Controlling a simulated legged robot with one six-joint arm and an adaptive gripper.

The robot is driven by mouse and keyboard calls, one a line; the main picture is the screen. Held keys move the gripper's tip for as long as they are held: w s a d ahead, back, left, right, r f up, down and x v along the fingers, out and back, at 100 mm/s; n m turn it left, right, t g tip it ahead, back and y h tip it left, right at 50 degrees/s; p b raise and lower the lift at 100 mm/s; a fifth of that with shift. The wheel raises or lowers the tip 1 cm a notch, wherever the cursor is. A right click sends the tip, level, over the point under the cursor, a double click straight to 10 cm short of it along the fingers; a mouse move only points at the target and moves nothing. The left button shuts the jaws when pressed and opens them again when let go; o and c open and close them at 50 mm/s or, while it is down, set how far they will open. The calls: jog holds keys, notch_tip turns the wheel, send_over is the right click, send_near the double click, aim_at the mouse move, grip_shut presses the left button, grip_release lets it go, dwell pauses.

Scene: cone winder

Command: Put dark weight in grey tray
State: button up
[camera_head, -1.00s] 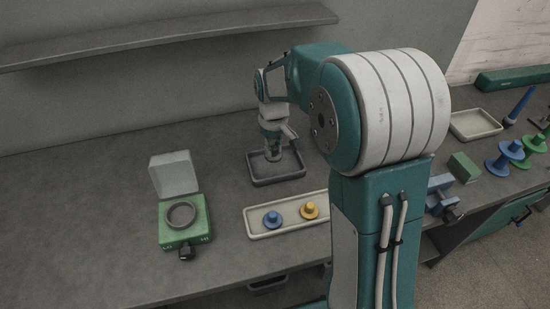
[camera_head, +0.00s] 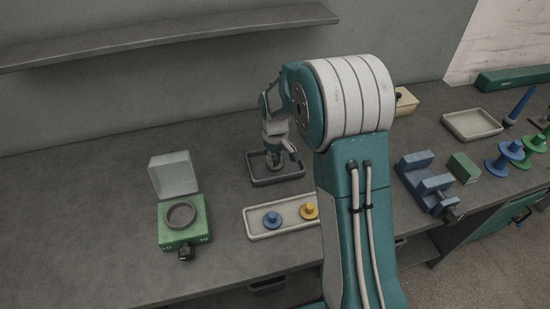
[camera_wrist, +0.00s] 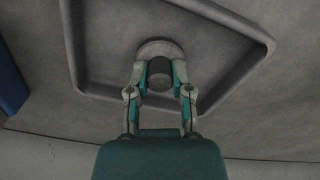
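The grey tray (camera_head: 262,182) is the dark grey, shallow rimmed tray on the bench, and its rim also shows in the wrist view (camera_wrist: 83,50). My gripper (camera_head: 278,160) points down inside it. In the wrist view my gripper (camera_wrist: 159,70) has one finger on each side of the short knob of the dark weight (camera_wrist: 159,68), and appears shut on it. The weight's round, paler grey disc lies beyond the fingertips, over the tray floor. I cannot tell whether it touches the floor. In the head view the gripper mostly hides the weight.
A cream tray (camera_head: 251,233) with a blue weight (camera_head: 271,219) and a yellow weight (camera_head: 309,211) stands in front. A green box with an open lid (camera_head: 183,222) is at left. A blue cradle (camera_head: 425,180) and a green block (camera_head: 463,167) are at right. A shelf (camera_head: 170,38) runs above.

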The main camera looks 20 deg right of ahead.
aim_at(274, 158)
jog(key=shift+o, duration=1.4)
jog(key=shift+a, duration=0.15)
notch_tip(274, 158, up, 11)
jog(key=s+r+m+t, duration=0.1)
jog(key=s+r+t, duration=0.1)
jog(key=s+r, duration=0.6)
jog(key=s+r+m+t, duration=0.1)
jog(key=s+m+t, duration=0.2)
jog(key=s, duration=1.6)
jog(key=shift+s+a+r+m+t, duration=0.3)
jog(key=shift+s+a, duration=0.1)
